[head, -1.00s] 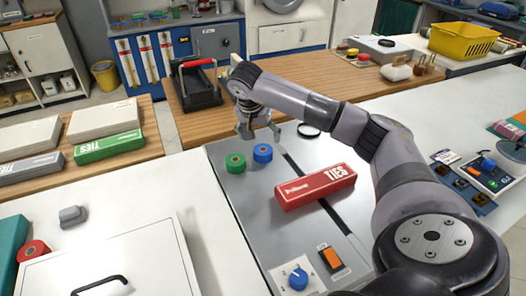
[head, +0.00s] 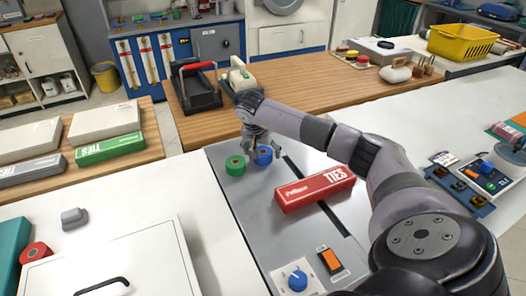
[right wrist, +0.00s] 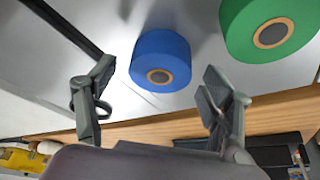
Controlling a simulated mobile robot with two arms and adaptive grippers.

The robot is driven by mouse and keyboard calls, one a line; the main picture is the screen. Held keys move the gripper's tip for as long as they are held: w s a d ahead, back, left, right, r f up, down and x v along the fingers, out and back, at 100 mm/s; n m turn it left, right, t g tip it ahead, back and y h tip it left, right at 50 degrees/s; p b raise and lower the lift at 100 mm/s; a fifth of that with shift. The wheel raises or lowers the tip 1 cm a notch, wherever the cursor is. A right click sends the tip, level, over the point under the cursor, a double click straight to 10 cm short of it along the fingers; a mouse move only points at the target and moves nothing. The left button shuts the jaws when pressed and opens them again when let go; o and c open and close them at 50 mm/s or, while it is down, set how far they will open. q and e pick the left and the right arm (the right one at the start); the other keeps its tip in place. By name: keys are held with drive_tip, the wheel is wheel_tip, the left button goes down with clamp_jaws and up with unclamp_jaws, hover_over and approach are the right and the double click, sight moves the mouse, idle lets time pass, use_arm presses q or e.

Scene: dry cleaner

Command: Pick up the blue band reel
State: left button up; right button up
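The blue band reel (head: 264,156) sits on the grey metal panel (head: 240,205), just right of a green reel (head: 235,165). In the right wrist view the blue reel (right wrist: 160,62) lies ahead of the gap between my fingers, and the green reel (right wrist: 268,28) is to its right. My right gripper (head: 257,146) is low at the blue reel and partly covers it in the head view. In the right wrist view its two fingers (right wrist: 157,98) are wide apart with nothing between the tips. My left gripper is not in view.
A red ties box (head: 315,188) lies on the panel right of the reels, across a dark slot. A blue knob (head: 298,279) and an orange switch (head: 330,260) are at the panel's near end. A wooden counter (head: 300,95) with a black tray (head: 195,90) stands behind.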

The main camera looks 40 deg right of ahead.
drive_tip(key=c, duration=1.2)
drive_tip(key=shift+o, duration=0.2)
drive_tip(key=shift+r, duration=0.1)
